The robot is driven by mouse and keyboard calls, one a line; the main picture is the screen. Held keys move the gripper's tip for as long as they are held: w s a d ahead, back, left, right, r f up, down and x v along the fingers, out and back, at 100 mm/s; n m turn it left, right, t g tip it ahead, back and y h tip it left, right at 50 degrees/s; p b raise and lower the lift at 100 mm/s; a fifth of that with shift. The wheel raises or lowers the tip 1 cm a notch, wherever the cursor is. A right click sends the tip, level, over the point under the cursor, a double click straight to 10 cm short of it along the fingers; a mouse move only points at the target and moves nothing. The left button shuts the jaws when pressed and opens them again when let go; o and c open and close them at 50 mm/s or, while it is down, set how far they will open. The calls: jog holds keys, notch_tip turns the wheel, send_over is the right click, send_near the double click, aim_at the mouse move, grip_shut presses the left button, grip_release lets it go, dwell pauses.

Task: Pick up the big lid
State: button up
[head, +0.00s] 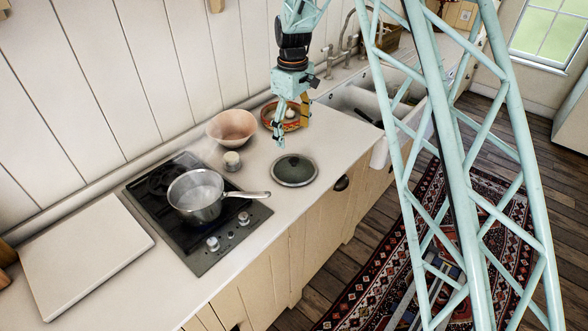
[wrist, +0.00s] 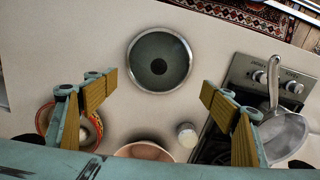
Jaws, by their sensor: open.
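The big lid (head: 294,170) is a round, dark green-grey disc with a pale metal rim and a small dark knob. It lies flat on the countertop to the right of the hob. In the wrist view the lid (wrist: 159,61) is fully visible, beyond my fingertips and between their lines. My gripper (head: 293,122) is above the counter, behind the lid in the head view and apart from it. In the wrist view my gripper (wrist: 157,86) has its two yellow-padded fingers wide apart, with nothing between them.
A steaming saucepan (head: 196,196) stands on the black hob (head: 200,247), its handle pointing toward the lid. A pink bowl (head: 232,127), a small jar (head: 232,161) and a patterned bowl (head: 270,117) stand behind. A white sink (head: 352,101) is at right. Counter around the lid is clear.

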aim_at(294, 159)
jog(key=shift+f, duration=4.2)
jog(key=shift+d+f, duration=0.15)
jog(key=shift+f, duration=2.45)
